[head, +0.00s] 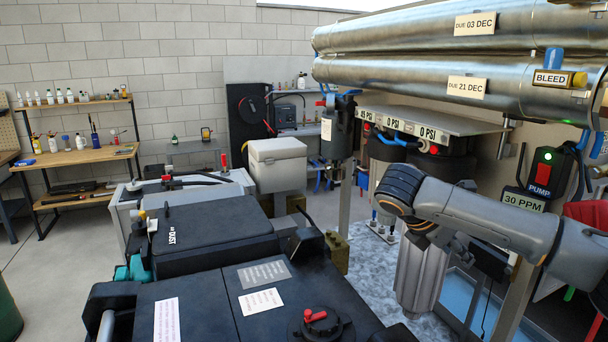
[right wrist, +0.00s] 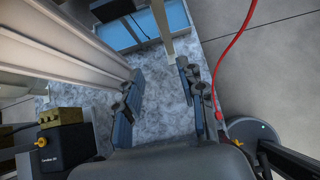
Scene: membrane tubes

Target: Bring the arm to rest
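My right arm comes in from the right in the head view, its elbow bent in front of the rack; its gripper is largely hidden there. In the right wrist view my right gripper (right wrist: 160,100) has its two dark fingers spread, with nothing between them and mottled grey-blue floor beyond. My left gripper is not in view. Two steel membrane tubes (head: 420,70) lie across the upper right of the head view, tagged with due dates, above the arm.
In the right wrist view, a pale upright (right wrist: 85,45) stands close left of the fingers and a red hose (right wrist: 230,60) hangs at right. A pump switch box (head: 540,172) is behind the arm. A dark dust cart (head: 200,238) fills the front; open floor lies at left.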

